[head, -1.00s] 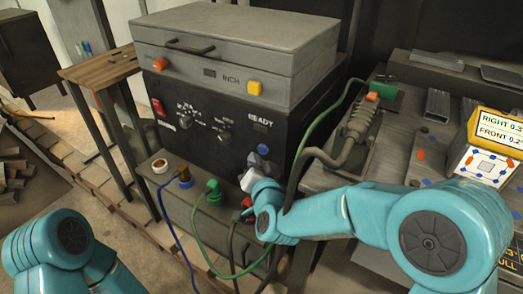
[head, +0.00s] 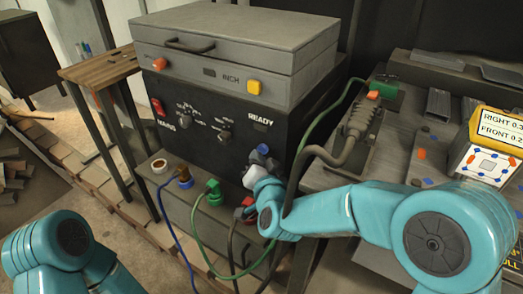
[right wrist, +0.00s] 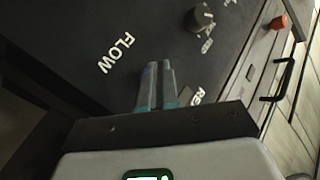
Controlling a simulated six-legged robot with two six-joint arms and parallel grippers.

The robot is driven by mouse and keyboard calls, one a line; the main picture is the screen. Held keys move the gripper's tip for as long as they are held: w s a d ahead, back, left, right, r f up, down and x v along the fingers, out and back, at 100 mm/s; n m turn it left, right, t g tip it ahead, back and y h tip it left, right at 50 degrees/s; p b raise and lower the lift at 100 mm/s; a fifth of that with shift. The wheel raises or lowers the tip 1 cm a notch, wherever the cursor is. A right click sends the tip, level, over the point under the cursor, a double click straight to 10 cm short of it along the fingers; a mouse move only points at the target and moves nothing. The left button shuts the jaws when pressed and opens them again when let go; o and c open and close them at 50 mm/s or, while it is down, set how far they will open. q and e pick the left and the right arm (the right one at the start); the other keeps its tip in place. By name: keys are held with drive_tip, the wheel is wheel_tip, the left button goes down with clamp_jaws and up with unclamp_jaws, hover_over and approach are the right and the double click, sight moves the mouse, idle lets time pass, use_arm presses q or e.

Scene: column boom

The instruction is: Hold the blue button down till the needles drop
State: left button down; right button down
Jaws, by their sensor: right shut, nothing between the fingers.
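The blue button (head: 263,148) is on the black front panel (head: 215,140) of the grey machine, below the READY label. My right gripper (head: 262,160) is shut and empty right at the button, partly covering it in the head view. My left gripper is out of view. No needles can be made out.
A red MAINS switch (head: 157,107) and knobs sit left on the panel. Blue, green and dark cables (head: 292,190) hang close to my right arm.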

drive_tip(key=shift+w+d, duration=0.3)
drive_tip(key=shift+w, duration=0.1)
idle(0.5)
idle(2.9)
drive_tip(key=shift+s+a+b, duration=0.4)
drive_tip(key=shift+s+a, duration=0.15)
drive_tip(key=shift+s, duration=0.2)
drive_tip(key=s+a, duration=0.1)
drive_tip(key=s, duration=0.1)
drive_tip(key=s+a, duration=0.2)
drive_tip(key=shift+b, duration=0.3)
drive_tip(key=shift+s+f, duration=0.1)
idle(0.3)
